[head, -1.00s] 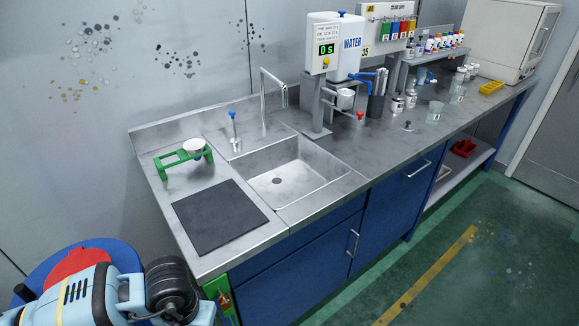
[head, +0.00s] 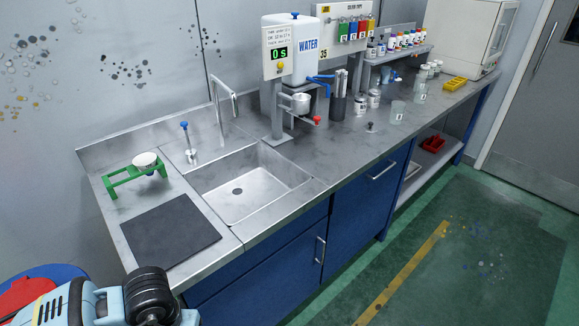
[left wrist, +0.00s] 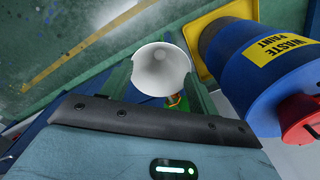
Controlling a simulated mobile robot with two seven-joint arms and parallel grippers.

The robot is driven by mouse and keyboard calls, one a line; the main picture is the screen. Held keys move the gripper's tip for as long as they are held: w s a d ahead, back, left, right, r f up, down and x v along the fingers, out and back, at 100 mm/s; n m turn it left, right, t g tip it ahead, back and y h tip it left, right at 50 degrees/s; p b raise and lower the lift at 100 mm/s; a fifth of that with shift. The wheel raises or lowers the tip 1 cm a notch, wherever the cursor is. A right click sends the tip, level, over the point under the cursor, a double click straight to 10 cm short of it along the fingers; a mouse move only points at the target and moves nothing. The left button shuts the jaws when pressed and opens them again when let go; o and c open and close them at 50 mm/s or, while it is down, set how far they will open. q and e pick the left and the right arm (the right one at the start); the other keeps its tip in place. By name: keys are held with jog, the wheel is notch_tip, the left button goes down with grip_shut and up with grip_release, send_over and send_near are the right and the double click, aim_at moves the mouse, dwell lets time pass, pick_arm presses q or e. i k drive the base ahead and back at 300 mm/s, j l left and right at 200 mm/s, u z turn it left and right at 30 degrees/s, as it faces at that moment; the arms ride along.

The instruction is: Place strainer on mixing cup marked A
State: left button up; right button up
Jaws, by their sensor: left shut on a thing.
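My left gripper (left wrist: 157,80) has green fingers and is shut on a white, hollow, cone-shaped thing that looks like the strainer (left wrist: 160,66), its round opening facing the wrist camera. In the head view only the blue arm shows at the lower left; the fingers and strainer are out of sight there. Two clear cups with small labels stand far along the counter, a nearer one (head: 397,113) and a farther one (head: 421,93); I cannot read which is A. A white bowl-like piece (head: 145,160) sits in a green stand (head: 122,183) at the counter's left end. My right gripper is not in view.
The steel counter (head: 345,150) has a sink (head: 250,190), a dark mat (head: 170,228) and a water dispenser (head: 307,60). Metal cans (head: 361,106) stand left of the cups. A blue waste paint drum (left wrist: 240,70) is close beside my left gripper. The green floor is open.

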aim_at(421, 93)
jog(key=i+l, duration=0.45)
jog(key=l, duration=0.3)
jog(key=i+l+z, duration=0.1)
jog(key=i+l, duration=0.3)
jog(key=l, duration=0.3)
jog(key=i+l, duration=0.45)
jog(key=l, duration=0.25)
jog(key=i+l+z, duration=0.1)
jog(key=i+l, duration=0.35)
jog(key=l, duration=0.25)
jog(key=i+l, duration=0.5)
jog(key=l, duration=0.15)
jog(key=i+l+z, duration=0.1)
jog(key=i+l, duration=0.35)
jog(key=l, duration=0.25)
